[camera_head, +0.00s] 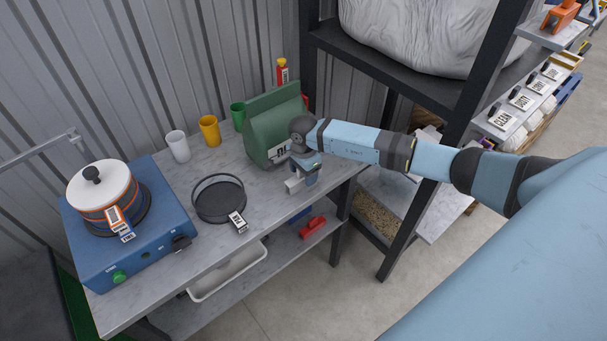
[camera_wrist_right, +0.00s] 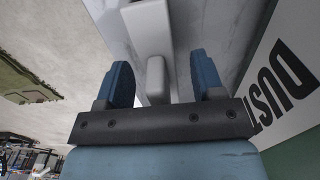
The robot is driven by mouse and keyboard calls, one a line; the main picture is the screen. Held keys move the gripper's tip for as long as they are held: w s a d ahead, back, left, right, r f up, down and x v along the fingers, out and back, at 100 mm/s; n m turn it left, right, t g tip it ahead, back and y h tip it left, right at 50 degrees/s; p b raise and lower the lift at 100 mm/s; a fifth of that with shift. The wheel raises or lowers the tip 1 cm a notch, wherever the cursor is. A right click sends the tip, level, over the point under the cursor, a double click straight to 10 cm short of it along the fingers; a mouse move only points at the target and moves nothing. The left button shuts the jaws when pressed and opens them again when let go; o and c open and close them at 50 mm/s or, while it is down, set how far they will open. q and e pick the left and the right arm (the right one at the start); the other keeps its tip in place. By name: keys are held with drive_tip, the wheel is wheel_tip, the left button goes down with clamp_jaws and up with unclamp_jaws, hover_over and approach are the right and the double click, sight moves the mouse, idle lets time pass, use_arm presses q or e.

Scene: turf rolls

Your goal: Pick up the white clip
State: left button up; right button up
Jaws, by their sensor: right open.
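The white clip (camera_head: 292,186) is at the right end of the grey worktop, partly hidden by my right gripper (camera_head: 303,178). In the right wrist view the white clip (camera_wrist_right: 148,32) runs up from the middle, with a small rounded block (camera_wrist_right: 155,75) at its near end. The blue fingers of my right gripper (camera_wrist_right: 163,78) stand apart on either side of this block, with gaps on both sides. The gripper is open and holds nothing. My left gripper is not in view.
A green bag (camera_head: 262,128) marked DUST stands right beside the gripper. A round dark pan (camera_head: 219,198) and label tag (camera_head: 238,222) lie left of it. A blue stove (camera_head: 142,250) with a pot (camera_head: 100,190) is farther left. A black shelf post (camera_head: 455,120) stands right.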

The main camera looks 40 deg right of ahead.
drive_tip(key=c, duration=1)
